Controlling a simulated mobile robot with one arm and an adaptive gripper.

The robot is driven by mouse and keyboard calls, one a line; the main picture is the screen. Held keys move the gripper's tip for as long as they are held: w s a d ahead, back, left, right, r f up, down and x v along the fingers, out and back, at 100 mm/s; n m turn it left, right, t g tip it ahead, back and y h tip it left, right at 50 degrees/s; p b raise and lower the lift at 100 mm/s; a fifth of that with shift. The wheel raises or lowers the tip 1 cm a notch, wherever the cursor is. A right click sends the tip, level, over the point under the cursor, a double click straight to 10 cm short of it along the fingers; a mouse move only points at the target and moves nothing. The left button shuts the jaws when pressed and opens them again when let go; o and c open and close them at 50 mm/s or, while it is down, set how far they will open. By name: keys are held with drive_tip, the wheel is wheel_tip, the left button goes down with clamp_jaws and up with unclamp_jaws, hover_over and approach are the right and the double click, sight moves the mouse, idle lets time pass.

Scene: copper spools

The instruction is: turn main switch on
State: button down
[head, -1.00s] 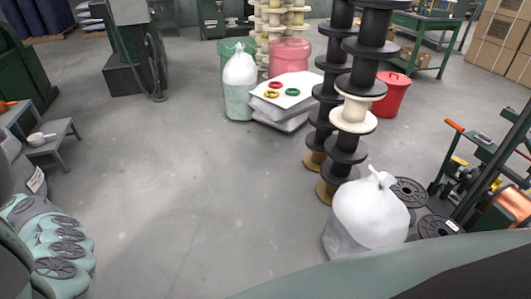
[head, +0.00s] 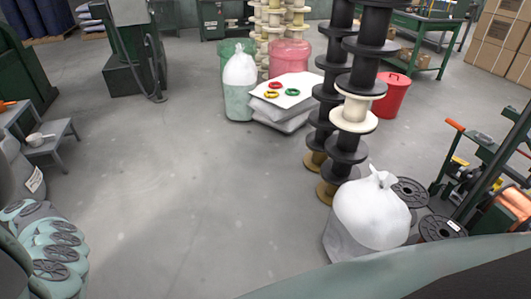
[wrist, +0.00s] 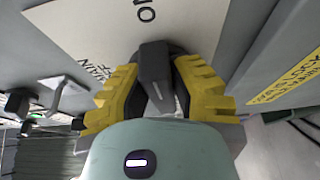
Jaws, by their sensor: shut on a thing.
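The main switch handle (wrist: 155,72) is a dark grey lever on a grey cabinet face in the wrist view. Its round dark base is partly hidden behind my gripper. My gripper (wrist: 152,88) has yellow stepped fingers, one on each side of the lever, and is shut on it. A white label plate (wrist: 85,30) lies behind the switch, with lettering that appears upside down, including "ON". The switch and my gripper do not show in the head view.
A grey bracket (wrist: 62,92) sticks out left of the gripper. A grey panel with a yellow label (wrist: 285,80) stands at right. In the head view, a white bag (head: 368,215) and black spool stacks (head: 345,150) stand at right; the middle floor is clear.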

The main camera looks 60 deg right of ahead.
drive_tip(key=shift+f, duration=0.1)
drive_tip(key=c, duration=0.8)
unclamp_jaws()
drive_tip(key=v, duration=1.2)
